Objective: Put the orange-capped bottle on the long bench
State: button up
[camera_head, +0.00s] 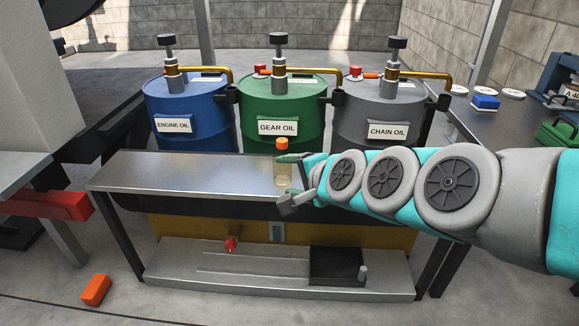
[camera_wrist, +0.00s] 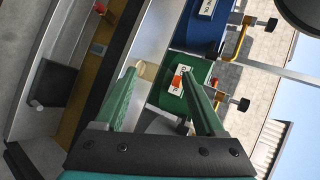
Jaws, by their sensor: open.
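The orange-capped bottle (camera_head: 283,170) stands upright on the steel-topped stand (camera_head: 180,172) in front of the drums. Its body is clear or pale, with an amber tint low down. My gripper (camera_head: 287,177) reaches in from the right at the bottle, with its green fingers open. In the wrist view the picture is turned sideways; the orange cap (camera_wrist: 177,82) shows between the two spread fingers (camera_wrist: 160,78). I cannot tell whether either finger touches the bottle. A dark-topped bench (camera_head: 480,122) runs along the right; I cannot tell for sure that it is the long bench.
Blue (camera_head: 190,125), green (camera_head: 310,110) and grey (camera_head: 375,112) oil drums with pumps stand behind the stand. The right bench holds white lids, a blue item (camera_head: 485,102) and a green box (camera_head: 561,131). An orange block (camera_head: 96,290) lies on the floor. The stand's left top is clear.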

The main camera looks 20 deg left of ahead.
aim_at(282, 143)
jog(key=w+a+r+m+t+y+b, duration=0.1)
jog(key=w+a+r+m+t, duration=0.25)
jog(key=m, duration=0.25)
jog(key=w+a+r+m+t+b, duration=0.1)
jog(key=w+a+r+m+t, duration=0.1)
jog(key=w+a+m+t, duration=0.25)
jog(key=w+f+m+h+b, duration=0.1)
jog(key=f+m+h, duration=0.1)
jog(key=m, duration=0.3)
jog(key=w+d+f+m+t+h+b, duration=0.1)
jog(key=w+f+m+h, duration=0.1)
jog(key=m, duration=0.4)
jog(key=w+f+m+t+h, duration=0.1)
jog(key=f+m+h, duration=0.3)
jog(key=m, duration=0.1)
jog(key=shift+w+d+m+h+b, duration=0.2)
jog(key=shift+d+m+h+b, duration=0.05)
jog(key=shift+m+h+b, duration=0.15)
jog(key=shift+w+a, duration=0.1)
jog(key=shift+w, duration=0.95)
jog(key=w, duration=0.5)
jog(key=shift+a+f, duration=0.2)
jog(key=shift+a, duration=0.15)
jog(key=shift+s, duration=0.1)
grip_shut()
